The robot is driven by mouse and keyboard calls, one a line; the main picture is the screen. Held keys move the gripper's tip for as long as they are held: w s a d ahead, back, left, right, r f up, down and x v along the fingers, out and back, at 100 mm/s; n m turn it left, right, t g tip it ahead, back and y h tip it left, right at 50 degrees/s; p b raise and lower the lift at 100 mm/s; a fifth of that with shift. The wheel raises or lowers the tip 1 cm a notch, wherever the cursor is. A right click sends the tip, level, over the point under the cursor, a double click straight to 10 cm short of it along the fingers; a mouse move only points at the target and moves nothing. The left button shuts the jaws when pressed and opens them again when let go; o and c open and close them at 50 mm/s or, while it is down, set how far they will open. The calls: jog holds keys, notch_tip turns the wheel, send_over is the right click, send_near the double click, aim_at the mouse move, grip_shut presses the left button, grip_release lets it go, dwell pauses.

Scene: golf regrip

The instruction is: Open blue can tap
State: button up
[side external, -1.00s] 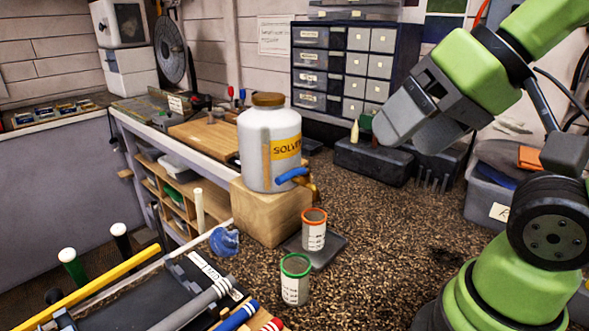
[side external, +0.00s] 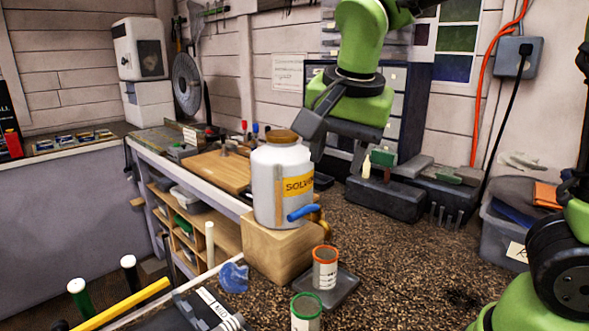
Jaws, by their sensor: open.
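The white solvent can (side external: 281,185) with a brown lid and yellow label stands upright on a wooden block (side external: 282,250). Its blue tap lever (side external: 303,212) sticks out low on the can's right side, above a brass-coloured spout. My gripper (side external: 312,126) is open, above and to the right of the can near its lid, pointing down and left. The picture does not settle whether it is in front of or behind the can. Its fingertips are hard to make out, and nothing shows between them.
An orange-rimmed cup (side external: 325,268) stands on a dark flat plate (side external: 341,290) below the tap. A green-rimmed cup (side external: 306,313) stands nearer the front. Dark blocks (side external: 386,196) lie behind. The speckled bench right of the cups is mostly clear.

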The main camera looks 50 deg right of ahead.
aim_at(302, 210)
jog(key=w+d+f+m+h, duration=0.1)
jog(key=w+f, duration=0.2)
jog(key=f, duration=0.1)
jog(key=w+f+m+h, duration=0.1)
jog(key=w+f+m, duration=0.1)
jog(key=w+f, duration=0.1)
jog(key=w+d+f+m+g, duration=0.1)
jog(key=w+f+m, duration=0.1)
jog(key=f, duration=0.4)
jog(key=shift+w+d+h, duration=0.3)
jog(key=shift+w+h, duration=0.1)
grip_shut()
jog(key=s+n, duration=0.1)
jog(key=n, duration=0.1)
jog(key=n+t+y, duration=0.1)
jog(key=n, duration=0.1)
jog(key=s+d+n+t+y, duration=0.1)
jog(key=n, duration=0.2)
jog(key=shift+s, duration=0.35)
